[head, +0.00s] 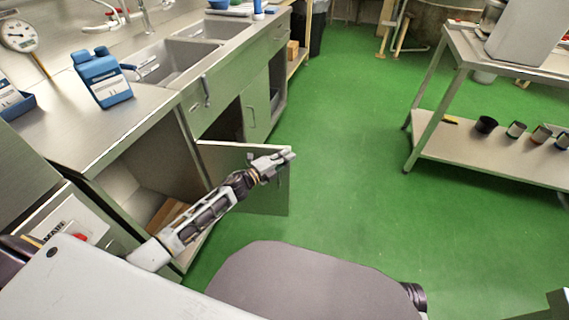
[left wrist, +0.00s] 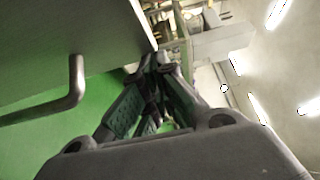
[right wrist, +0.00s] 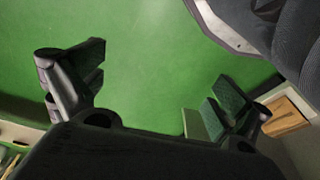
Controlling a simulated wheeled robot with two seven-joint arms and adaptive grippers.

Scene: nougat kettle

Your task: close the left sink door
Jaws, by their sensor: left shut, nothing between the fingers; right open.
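The left sink door (head: 268,198) is a grey metal panel standing wide open, swung out from the sink cabinet over the green floor. My left gripper (head: 285,157) is shut and empty at the door's top edge, near its free end. In the left wrist view the door panel (left wrist: 40,45) with its bar handle (left wrist: 77,90) lies left of the shut fingers (left wrist: 160,62). I cannot tell whether they touch the door. My right gripper (right wrist: 150,85) is open and empty above the floor. Part of the door's face is hidden behind my left arm.
The right sink door (head: 256,105) is closed. An open cabinet (head: 130,185) is left of the sink unit. A blue container (head: 103,80) stands on the counter. A steel table (head: 480,155) with several cups stands right. The floor between is clear.

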